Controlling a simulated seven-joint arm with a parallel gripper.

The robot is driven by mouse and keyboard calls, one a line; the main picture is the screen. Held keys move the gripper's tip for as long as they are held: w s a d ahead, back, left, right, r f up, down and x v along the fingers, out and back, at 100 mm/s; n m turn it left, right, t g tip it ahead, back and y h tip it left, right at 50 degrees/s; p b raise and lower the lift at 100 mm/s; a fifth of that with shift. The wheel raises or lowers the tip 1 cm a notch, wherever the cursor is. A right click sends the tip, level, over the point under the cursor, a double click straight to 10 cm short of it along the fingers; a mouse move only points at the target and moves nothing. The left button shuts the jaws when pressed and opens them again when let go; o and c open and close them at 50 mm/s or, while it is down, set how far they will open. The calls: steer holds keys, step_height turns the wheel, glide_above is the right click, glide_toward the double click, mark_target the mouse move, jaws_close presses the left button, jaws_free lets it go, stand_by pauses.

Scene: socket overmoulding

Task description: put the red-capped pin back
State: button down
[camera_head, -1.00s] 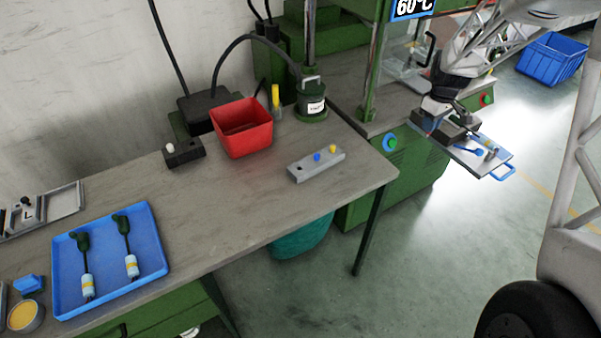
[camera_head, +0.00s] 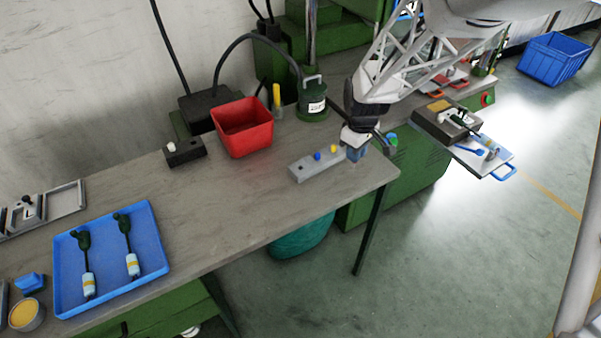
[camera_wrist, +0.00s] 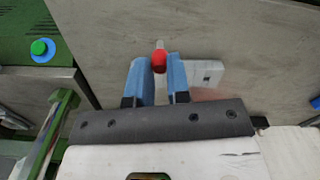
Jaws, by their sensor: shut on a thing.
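The red-capped pin (camera_wrist: 159,61) is between the blue fingertips of my gripper (camera_wrist: 158,68) in the wrist view, its pale metal shank pointing away from the fingers. In the head view my gripper (camera_head: 357,153) is over the table's right end, just right of the grey pin block (camera_head: 312,169); the pin is hidden there. The block holds a blue-capped pin (camera_head: 318,156) and a yellow-capped pin (camera_head: 333,149), with an empty hole at its left end. Part of the block (camera_wrist: 207,74) with a hole shows right of the fingers in the wrist view.
A blue tray (camera_head: 150,225) holds two cabled parts at left. The middle of the table is clear.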

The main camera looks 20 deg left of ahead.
steer(key=s+a+f, duration=0.1)
steer(key=s+a, duration=0.3)
steer(key=s, duration=0.3)
steer(key=s+a+n, duration=0.1)
steer(key=s+a, duration=0.2)
steer(key=s, duration=0.3)
steer(key=shift+s+a+f+n, duration=0.3)
steer(key=shift+s+a+f, duration=0.05)
steer(key=shift+w, duration=0.15)
steer(key=w+a, duration=0.2)
steer(key=w, duration=0.2)
steer(key=w+a+f, duration=0.1)
steer(key=w+a, duration=0.2)
steer(key=w, duration=0.2)
steer(key=w+a, duration=0.3)
steer(key=w, duration=0.1)
steer(key=shift+w+f, duration=0.25)
steer(key=shift+w, duration=0.05)
steer(key=shift+f, duration=1.75)
steer(key=c, duration=1.1)
jaws_free()
steer(key=shift+f, duration=0.1)
